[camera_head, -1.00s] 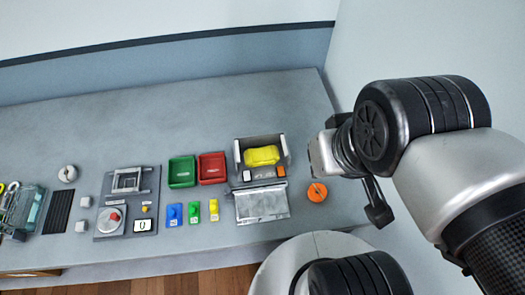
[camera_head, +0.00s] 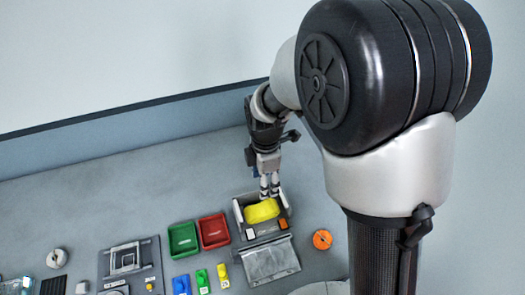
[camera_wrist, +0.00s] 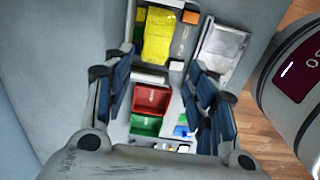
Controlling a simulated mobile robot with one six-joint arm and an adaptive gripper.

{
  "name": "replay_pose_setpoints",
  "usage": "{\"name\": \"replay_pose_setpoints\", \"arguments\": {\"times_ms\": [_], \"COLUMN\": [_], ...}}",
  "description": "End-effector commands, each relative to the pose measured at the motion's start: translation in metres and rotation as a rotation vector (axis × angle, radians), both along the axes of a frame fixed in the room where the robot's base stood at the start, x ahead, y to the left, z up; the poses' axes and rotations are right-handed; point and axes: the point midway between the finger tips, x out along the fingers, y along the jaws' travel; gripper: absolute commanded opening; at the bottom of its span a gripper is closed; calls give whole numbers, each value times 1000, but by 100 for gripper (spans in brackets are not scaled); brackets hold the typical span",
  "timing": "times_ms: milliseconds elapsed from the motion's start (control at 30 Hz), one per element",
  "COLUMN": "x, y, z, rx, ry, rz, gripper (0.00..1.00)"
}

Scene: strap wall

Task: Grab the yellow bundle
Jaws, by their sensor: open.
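The yellow bundle (camera_head: 262,210) lies in a grey open-topped holder (camera_head: 240,217) toward the back right of the bench. It also shows in the wrist view (camera_wrist: 160,38), beyond my fingers. My gripper (camera_head: 269,190) points down above the back edge of the holder, close to the bundle in the head view. In the wrist view its two fingers (camera_wrist: 160,95) are spread wide with nothing between them. I see no contact with the bundle. The part of the holder behind my fingers is hidden.
A silver flap (camera_head: 270,260) lies in front of the holder, with white and orange blocks (camera_head: 282,224) at its front edge. Red (camera_head: 214,231) and green trays (camera_head: 183,240) stand to the left. An orange disc (camera_head: 322,239) lies to the right. The bench behind is clear.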

Motion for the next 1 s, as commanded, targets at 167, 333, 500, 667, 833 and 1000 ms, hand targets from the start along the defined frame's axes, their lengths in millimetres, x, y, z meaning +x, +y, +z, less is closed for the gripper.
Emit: {"name": "replay_pose_setpoints", "arguments": {"times_ms": [167,333,500,667,833,1000], "x": [2,1,1,1,2,3], "y": [4,3,3,3,3,3], "z": [-20,-56,-93,-120,-131,-142], "rx": [-4,-5,-4,-4,-3,-3], "ry": [13,15,14,13,12,11], "rz": [55,53,52,51,51,50], "gripper": [52,52,52,52,52,52]}}
